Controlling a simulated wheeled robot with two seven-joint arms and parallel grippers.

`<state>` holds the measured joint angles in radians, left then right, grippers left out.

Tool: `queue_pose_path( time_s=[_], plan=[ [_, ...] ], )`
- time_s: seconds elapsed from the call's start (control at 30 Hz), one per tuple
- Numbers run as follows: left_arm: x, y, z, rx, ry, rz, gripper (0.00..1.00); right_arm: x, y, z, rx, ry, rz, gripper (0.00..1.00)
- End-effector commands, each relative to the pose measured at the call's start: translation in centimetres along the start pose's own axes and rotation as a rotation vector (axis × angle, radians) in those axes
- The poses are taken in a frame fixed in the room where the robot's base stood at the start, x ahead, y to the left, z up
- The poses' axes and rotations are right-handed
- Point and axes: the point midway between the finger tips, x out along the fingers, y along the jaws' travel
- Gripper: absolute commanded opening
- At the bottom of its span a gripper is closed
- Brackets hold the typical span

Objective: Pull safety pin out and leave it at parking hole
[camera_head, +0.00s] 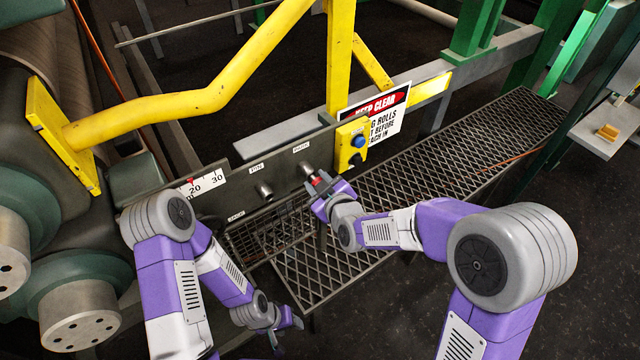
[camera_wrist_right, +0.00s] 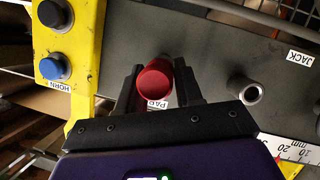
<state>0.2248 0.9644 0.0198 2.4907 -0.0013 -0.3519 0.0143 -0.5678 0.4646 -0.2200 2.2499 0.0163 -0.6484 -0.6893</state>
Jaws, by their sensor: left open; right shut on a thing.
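The safety pin's red round head (camera_wrist_right: 154,82) is between my right fingers in the right wrist view. A little red (camera_head: 318,182) also shows at the fingertips in the head view. My right gripper (camera_head: 318,186) is shut on it, in front of the dark plate (camera_wrist_right: 215,45). The pin's shaft is hidden, so I cannot tell whether it sits in a hole. A short hollow metal tube (camera_head: 264,190) sticks out of the plate to the left; it also shows in the right wrist view (camera_wrist_right: 250,92). My left gripper (camera_head: 290,320) is open and empty, low and apart from the plate.
A yellow button box (camera_head: 351,146) stands close right of my right gripper, with a warning sign (camera_head: 385,112) behind it. A yellow rail (camera_head: 210,95) rises over the plate. Big rollers (camera_head: 40,120) are at left. A mesh walkway (camera_head: 440,165) runs right.

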Motion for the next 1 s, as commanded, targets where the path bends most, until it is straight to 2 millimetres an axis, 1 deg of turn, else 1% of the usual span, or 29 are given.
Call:
queue_pose_path(
  time_s=[0.8,0.93,0.97,1.0],
  plan=[
    [0.1,0.0,0.0,0.000,0.000,0.000,0.52,1.7,0.1,-0.8,-0.001,0.002,0.002,0.00],
    [0.1,0.0,0.0,0.000,0.000,0.000,0.52,1.7,0.1,-0.8,0.000,0.002,0.003,0.00],
    [0.1,0.0,0.0,0.000,0.000,0.000,0.52,1.7,0.1,-0.8,0.000,0.002,0.003,0.40],
    [0.1,0.0,0.0,0.000,0.000,0.000,0.52,1.7,0.1,-0.8,0.000,0.002,0.003,0.46]
  ],
)
